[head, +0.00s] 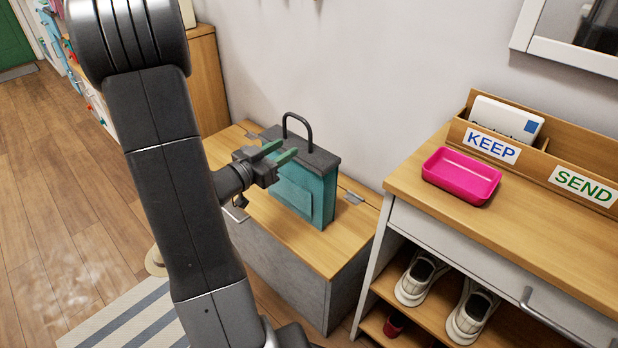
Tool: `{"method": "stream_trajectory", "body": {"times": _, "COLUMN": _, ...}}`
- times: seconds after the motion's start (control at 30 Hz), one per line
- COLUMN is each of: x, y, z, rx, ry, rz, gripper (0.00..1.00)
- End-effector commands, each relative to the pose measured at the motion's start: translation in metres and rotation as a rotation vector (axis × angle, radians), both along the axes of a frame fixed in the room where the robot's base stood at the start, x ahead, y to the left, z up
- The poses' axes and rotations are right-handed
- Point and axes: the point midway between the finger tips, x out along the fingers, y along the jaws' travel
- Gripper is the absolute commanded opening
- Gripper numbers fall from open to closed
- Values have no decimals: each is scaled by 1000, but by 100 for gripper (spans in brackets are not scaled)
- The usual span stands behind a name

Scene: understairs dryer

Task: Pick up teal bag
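The teal bag (322,201) stands upright on the wooden top of a low chest (335,252) against the wall. It has a dark grey top and a black arched handle (297,124). My gripper (277,151) has green-tipped fingers, spread apart with a gap between them. It is in front of the bag's upper left part and hides some of it. Nothing shows between the fingers. I cannot tell from this one view how far the fingers are from the bag or whether they touch it.
At right, a wooden-topped cabinet (405,180) holds a pink tray (461,176) and an organiser labelled KEEP (492,146) and SEND (583,185). White shoes (421,278) sit on its shelf. A striped rug (125,320) lies at lower left. Open wooden floor (60,220) is at left.

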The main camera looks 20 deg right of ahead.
Motion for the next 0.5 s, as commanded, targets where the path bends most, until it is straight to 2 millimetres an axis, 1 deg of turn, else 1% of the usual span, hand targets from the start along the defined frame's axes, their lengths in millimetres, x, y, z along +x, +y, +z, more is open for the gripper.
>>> {"method": "stream_trajectory", "body": {"times": 0.03, "x": 3, "y": -10, "z": -1, "rx": 0, "ry": -2, "rz": -5, "gripper": 37}}
{"method": "stream_trajectory", "body": {"times": 0.2, "x": 15, "y": -38, "z": -2, "rx": -1, "ry": 0, "rz": -5, "gripper": 37}}
{"method": "stream_trajectory", "body": {"times": 0.33, "x": 22, "y": -52, "z": -1, "rx": -1, "ry": 0, "rz": -3, "gripper": 37}}
{"method": "stream_trajectory", "body": {"times": 0.5, "x": 25, "y": -60, "z": -2, "rx": 0, "ry": 0, "rz": -1, "gripper": 37}}
